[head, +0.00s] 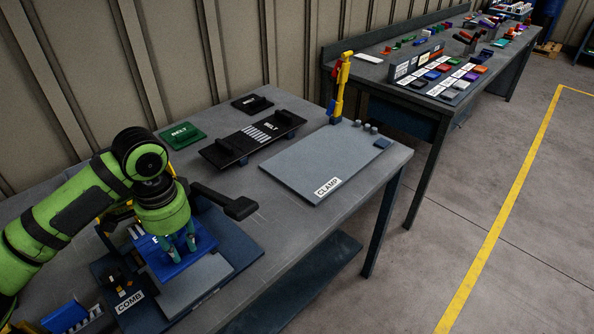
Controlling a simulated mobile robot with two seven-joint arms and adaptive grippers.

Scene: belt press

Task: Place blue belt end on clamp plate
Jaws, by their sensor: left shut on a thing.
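A blue belt end (196,262) with partly hidden white lettering is at the comb station in the lower left of the head view. My left gripper (180,249) points down over it and is shut on it. The fingers and wrist cover part of the belt end, and I cannot tell whether it rests on the station or is just above it. The grey clamp plate (315,155), labelled CLAMP, lies flat to the right on the same table, with its top bare in the middle. My right gripper is not in view.
The comb station (238,243) has a black handle (228,203). A yellow lever (341,87) stands upright at the clamp plate's back edge. A second table holds several small parts.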

